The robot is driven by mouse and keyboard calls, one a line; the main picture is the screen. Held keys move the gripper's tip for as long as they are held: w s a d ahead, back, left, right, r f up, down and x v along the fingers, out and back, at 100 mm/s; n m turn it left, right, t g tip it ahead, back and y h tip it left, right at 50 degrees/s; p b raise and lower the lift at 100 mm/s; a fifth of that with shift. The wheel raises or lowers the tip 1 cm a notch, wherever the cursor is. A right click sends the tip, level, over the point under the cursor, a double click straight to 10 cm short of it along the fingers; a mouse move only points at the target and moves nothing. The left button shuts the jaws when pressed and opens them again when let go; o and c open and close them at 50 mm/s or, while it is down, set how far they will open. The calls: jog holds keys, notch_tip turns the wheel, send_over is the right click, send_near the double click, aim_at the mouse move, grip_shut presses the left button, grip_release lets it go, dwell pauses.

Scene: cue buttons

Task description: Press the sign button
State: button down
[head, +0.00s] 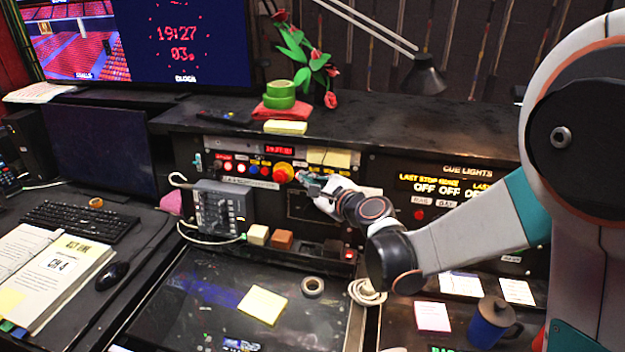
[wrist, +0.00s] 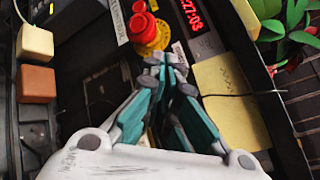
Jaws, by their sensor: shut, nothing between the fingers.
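A control panel (head: 232,158) on the desk's upright face carries a row of small coloured buttons (head: 241,168) and a larger red mushroom button (head: 284,171) with a yellow collar. The red button (wrist: 144,28) also shows at the top of the wrist view. The labels are too small to read, so I cannot tell which is the sign button. My gripper (head: 302,178) is just right of the red button in the head view. In the wrist view my gripper (wrist: 165,62) is shut and empty, its fingertips close to the yellow collar; contact cannot be told.
A red clock display (head: 279,149) and yellow notes (head: 329,157) sit by the button. A grey intercom box (head: 221,208) with cables stands lower left. A cue lights panel (head: 440,190) is to the right. A lamp (head: 424,76) and flowers (head: 310,55) stand on the shelf above.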

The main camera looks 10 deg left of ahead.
jog(key=s, duration=0.6)
jog(key=shift+a+r, duration=0.4)
jog(key=shift+r, duration=0.05)
